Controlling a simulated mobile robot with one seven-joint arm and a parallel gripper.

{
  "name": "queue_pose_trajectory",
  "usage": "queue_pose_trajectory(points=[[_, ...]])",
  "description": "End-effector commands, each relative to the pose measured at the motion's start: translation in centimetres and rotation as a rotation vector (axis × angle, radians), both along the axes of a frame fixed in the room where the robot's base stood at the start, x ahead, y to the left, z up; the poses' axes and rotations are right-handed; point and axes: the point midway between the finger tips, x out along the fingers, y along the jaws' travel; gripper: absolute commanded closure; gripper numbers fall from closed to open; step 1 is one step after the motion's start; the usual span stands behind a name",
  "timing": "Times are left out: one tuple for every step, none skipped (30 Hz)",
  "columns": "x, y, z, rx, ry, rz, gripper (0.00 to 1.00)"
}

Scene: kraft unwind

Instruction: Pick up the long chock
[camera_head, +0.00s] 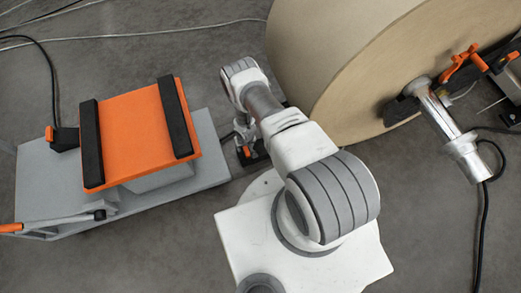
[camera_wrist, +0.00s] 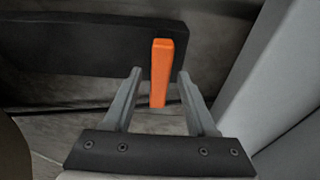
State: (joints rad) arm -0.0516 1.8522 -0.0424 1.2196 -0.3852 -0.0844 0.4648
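A long black block, apparently the long chock (camera_wrist: 80,45), lies across the upper part of the wrist view. An orange upright handle (camera_wrist: 162,75) stands at its right part. My gripper (camera_wrist: 159,72) is open, with one grey finger on either side of the orange handle. In the head view, my gripper (camera_head: 243,134) is low between the cart and the roll. A small orange part (camera_head: 247,151) shows below it; my arm hides most of the chock.
A grey lift cart (camera_head: 55,190) with an orange platform (camera_head: 135,130) and two black bars stands left. A large kraft roll (camera_head: 350,50) rises on the right, with a metal shaft (camera_head: 440,120). A grey sloping surface (camera_wrist: 270,80) is close to the gripper's right. Cables cross the floor.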

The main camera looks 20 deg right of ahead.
Motion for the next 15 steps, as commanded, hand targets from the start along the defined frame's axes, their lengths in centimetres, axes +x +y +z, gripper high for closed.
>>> queue_pose_trajectory(points=[[0.02,0.0,0.01,0.0,0.0,0.0,0.54],[0.02,0.0,0.01,0.0,0.0,0.0,0.59],[0.02,0.0,0.01,0.0,0.0,0.0,0.66],[0.02,-0.01,0.01,0.0,0.0,0.0,0.72],[0.03,0.0,0.01,0.0,0.0,0.0,0.77],[0.03,0.0,0.01,0.0,0.0,0.0,0.84],[0.03,0.0,0.01,0.0,0.0,0.0,0.9],[0.03,0.0,0.02,0.0,-0.001,0.0,0.95],[0.04,0.0,0.03,0.0,-0.001,0.0,1.0],[0.04,0.0,0.03,0.0,-0.001,0.0,1.0],[0.04,0.0,0.03,0.0,-0.001,0.0,1.0],[0.04,0.0,0.03,0.0,-0.001,0.0,1.0],[0.04,0.0,0.03,0.0,-0.001,0.0,1.0],[0.04,0.01,0.03,0.0,-0.001,0.0,1.0],[0.05,0.01,0.03,0.0,-0.001,0.0,1.0]])
